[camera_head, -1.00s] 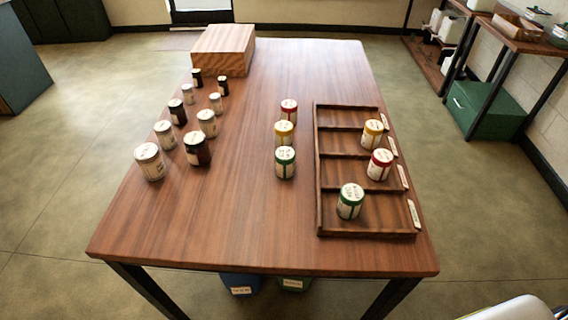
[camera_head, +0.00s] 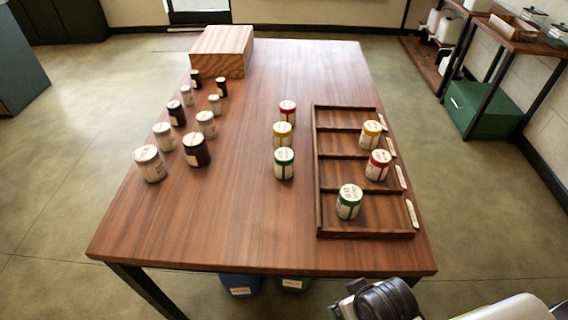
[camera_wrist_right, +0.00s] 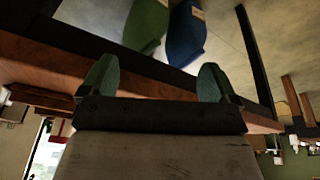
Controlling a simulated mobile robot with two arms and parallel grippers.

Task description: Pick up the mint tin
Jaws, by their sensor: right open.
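Several labelled tins stand on the table (camera_head: 230,235); the lettering is too small to tell which is the mint tin. A tin with green bands (camera_head: 284,163) stands left of the tray, in front of a yellow-banded tin (camera_head: 282,135) and a red-banded tin (camera_head: 287,111). Another green-banded tin (camera_head: 349,202) is in the tray's nearest compartment. My right gripper (camera_wrist_right: 156,78) is open and empty, near the table's front edge, apart from all tins. Its wrist shows at the bottom of the head view. My left gripper is out of view.
The divided wooden tray (camera_head: 318,200) also holds a yellow-banded tin (camera_head: 370,134) and a red-banded tin (camera_head: 377,165). White tins and dark tins (camera_head: 196,150) stand at left. A wooden box (camera_head: 222,50) is at the back. The front middle of the table is clear.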

